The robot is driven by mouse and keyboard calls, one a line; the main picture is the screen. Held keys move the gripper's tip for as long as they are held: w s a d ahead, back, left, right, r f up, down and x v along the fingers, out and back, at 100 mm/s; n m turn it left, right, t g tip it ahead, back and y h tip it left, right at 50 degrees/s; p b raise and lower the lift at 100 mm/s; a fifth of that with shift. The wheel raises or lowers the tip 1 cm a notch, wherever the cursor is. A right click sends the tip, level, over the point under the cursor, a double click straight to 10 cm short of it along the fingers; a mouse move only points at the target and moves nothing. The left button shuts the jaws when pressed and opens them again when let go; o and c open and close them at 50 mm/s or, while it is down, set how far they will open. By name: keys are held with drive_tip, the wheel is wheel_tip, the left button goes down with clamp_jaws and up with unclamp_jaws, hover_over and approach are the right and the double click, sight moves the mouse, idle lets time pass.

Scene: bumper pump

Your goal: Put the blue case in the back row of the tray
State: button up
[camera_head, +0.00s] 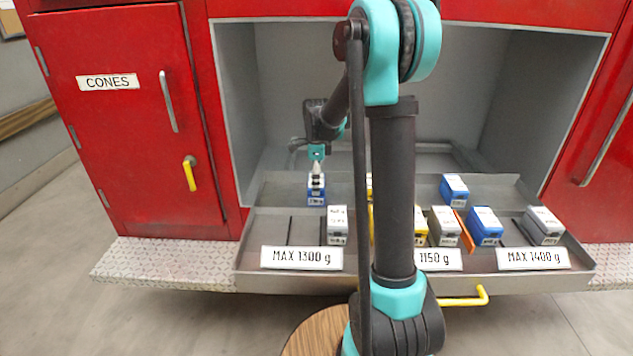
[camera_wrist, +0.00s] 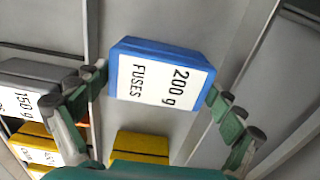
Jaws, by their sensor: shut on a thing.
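The blue case (camera_head: 316,191) has a white top label reading "200 g FUSES" in the wrist view (camera_wrist: 160,80). My gripper (camera_head: 317,165) is above it in the head view. In the wrist view my gripper's fingers (camera_wrist: 157,86) press on two opposite sides of the case, shut on it. The case is upright over the left end of the back row of the tray (camera_head: 255,222), behind the "MAX 1300 g" label. I cannot tell whether its underside touches the tray floor.
Another blue case (camera_head: 454,188) stands in the back row at right. The front row holds a grey case (camera_head: 337,224), a yellow case (camera_head: 420,227), another blue case (camera_head: 485,226) and others. My arm hides the tray's middle. Thin dark dividers split the front row.

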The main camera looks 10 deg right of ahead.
drive_tip(key=o, duration=1)
drive_tip(key=shift+c, duration=0.2)
wheel_tip(320, 180, up, 12)
drive_tip(key=shift+r, duration=0.15)
